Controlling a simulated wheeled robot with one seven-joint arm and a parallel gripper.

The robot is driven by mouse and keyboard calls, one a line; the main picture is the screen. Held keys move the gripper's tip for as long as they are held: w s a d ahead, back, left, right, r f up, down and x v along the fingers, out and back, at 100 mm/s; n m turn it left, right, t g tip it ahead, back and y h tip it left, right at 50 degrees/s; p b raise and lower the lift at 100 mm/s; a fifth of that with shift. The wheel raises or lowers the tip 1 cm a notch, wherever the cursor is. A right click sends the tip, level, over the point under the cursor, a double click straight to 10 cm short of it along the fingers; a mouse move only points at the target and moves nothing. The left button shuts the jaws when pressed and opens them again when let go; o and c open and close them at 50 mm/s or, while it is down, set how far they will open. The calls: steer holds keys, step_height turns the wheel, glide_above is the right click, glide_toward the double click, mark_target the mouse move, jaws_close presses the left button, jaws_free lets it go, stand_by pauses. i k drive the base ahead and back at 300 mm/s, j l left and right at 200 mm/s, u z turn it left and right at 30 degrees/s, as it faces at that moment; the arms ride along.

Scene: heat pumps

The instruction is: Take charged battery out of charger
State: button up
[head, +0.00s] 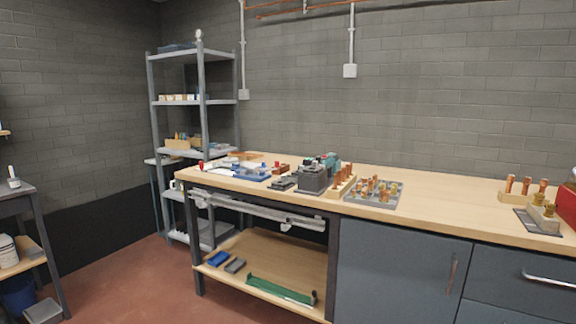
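A dark grey, boxy unit (313,180) stands upright on the wooden workbench near its middle. It looks like the charger with a battery in it, but it is too small to tell the two apart. A low, flat black item (282,184) lies just to its left; I cannot tell what it is. A teal tool (331,160) is partly hidden behind the grey unit. My gripper is not in view.
The workbench (440,210) runs along the back wall. A wooden rack with copper fittings (341,188) and a grey tray of fittings (390,201) are right of the unit. Blue-and-white items (252,175) lie left. Metal shelving (203,100) stands behind.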

mark_target(307, 161)
steer(key=i+j+u, duration=0.55)
steer(key=i+u, duration=0.15)
steer(key=i, duration=0.2)
steer(key=i+j+u, duration=0.1)
steer(key=i+u, duration=0.25)
steer(key=i+z, duration=0.1)
steer(key=i, duration=0.4)
steer(key=i+j+z, duration=0.1)
steer(key=i, duration=0.4)
steer(key=i+j+z, duration=0.1)
steer(key=i, duration=0.4)
steer(key=j, duration=0.1)
